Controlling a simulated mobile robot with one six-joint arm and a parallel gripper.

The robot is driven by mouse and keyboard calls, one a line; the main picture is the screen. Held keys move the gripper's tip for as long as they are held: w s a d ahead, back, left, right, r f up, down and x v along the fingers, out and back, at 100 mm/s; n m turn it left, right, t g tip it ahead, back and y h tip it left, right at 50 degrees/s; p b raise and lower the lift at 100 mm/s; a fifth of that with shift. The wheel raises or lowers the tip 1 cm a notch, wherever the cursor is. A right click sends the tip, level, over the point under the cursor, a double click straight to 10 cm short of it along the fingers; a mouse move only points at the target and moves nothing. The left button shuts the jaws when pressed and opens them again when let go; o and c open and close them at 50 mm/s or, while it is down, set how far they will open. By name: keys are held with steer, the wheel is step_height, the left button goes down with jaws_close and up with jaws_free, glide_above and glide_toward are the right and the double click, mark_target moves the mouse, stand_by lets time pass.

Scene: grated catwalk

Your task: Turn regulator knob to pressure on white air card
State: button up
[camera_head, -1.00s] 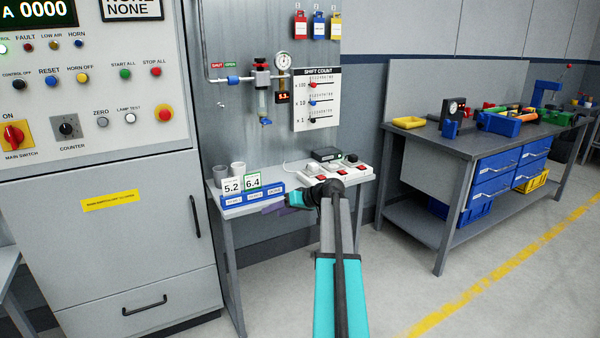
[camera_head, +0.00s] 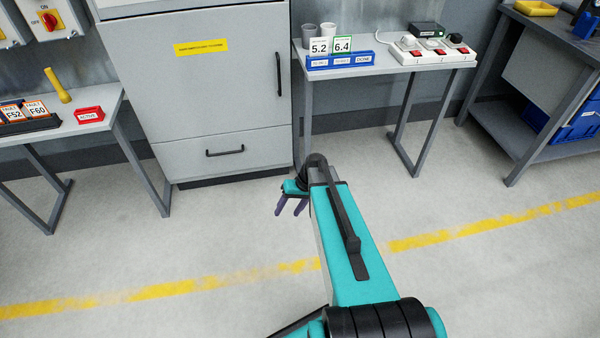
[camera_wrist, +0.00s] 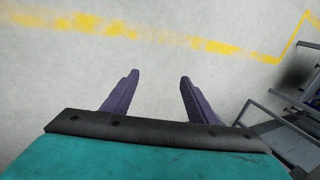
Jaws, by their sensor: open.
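A white card reading 5.2 (camera_head: 319,46) stands beside a green-edged card reading 6.4 (camera_head: 342,45), both in a blue holder (camera_head: 340,62) on the small grey table. The regulator and its knob are out of view now. My gripper (camera_head: 291,212) is open and empty, over bare floor in front of the cabinet and well short of the cards. In the wrist view its two purple fingers (camera_wrist: 160,78) stand apart with only floor between them.
A grey cabinet (camera_head: 215,110) stands behind my gripper. Another table stands at the left, a dark workbench (camera_head: 535,60) at the right. The floor in front is clear, with a yellow line.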

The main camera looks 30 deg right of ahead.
steer(key=s+a+f+n+g+h, duration=0.1)
steer(key=s+a+f, duration=0.3)
steer(key=s, duration=0.5)
steer(key=s+a+f+n+g+h, duration=0.1)
steer(key=s+a+f+g+h, duration=0.1)
steer(key=s, duration=0.8)
steer(key=s+a+f+n+g+h, duration=0.1)
steer(key=s+a+f+g, duration=0.2)
steer(key=s+a+f, duration=0.3)
steer(key=s+f, duration=0.1)
steer(key=s, duration=0.2)
steer(key=shift+s+a+f+h, duration=0.3)
steer(key=shift+s+f, duration=0.05)
